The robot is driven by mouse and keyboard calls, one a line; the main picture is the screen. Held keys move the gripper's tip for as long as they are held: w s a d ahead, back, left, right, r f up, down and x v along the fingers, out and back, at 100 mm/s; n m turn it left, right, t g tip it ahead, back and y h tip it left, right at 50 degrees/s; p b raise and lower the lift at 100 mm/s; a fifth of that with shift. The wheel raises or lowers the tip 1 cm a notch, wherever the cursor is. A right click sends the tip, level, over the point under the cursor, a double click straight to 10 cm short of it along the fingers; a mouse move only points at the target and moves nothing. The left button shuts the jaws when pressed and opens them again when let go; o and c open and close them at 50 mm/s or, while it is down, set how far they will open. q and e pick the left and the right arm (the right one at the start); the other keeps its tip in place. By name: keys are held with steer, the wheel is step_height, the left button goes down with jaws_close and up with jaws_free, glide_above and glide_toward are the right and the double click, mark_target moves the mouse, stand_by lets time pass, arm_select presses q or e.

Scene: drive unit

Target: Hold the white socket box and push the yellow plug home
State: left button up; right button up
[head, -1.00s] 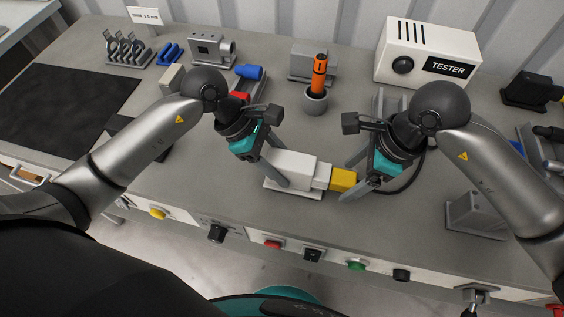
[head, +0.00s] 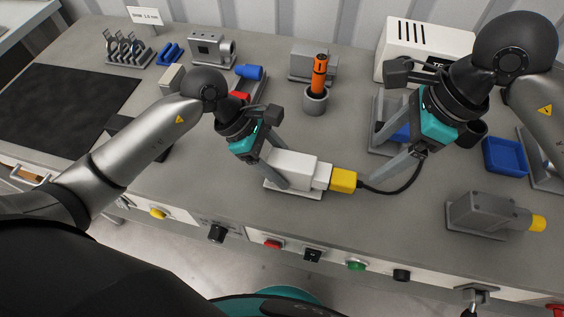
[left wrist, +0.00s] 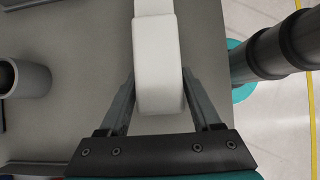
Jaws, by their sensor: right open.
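The white socket box (head: 293,168) sits on a light base plate near the bench's front edge. My left gripper (head: 274,172) is shut on it, one finger on each side; the left wrist view shows the box (left wrist: 159,70) between both fingers (left wrist: 158,98). The yellow plug (head: 343,180) is at the box's right end, against its narrower white socket part, with no gap I can make out. A black cable runs right from the plug. My right gripper (head: 375,165) is open and empty, above and to the right of the plug, apart from it.
An orange-handled tool stands in a grey cup (head: 315,100) behind the box. The white tester (head: 395,50) is at the back, partly hidden by my right arm. A blue tray (head: 505,156) and a grey unit with a yellow end (head: 484,214) are at the right. The bench front has several buttons.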

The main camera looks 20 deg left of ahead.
arm_select(q)
steer(key=o, duration=0.4)
steer(key=shift+c, duration=0.2)
steer(key=v, duration=1.2)
steer(key=shift+s, duration=0.1)
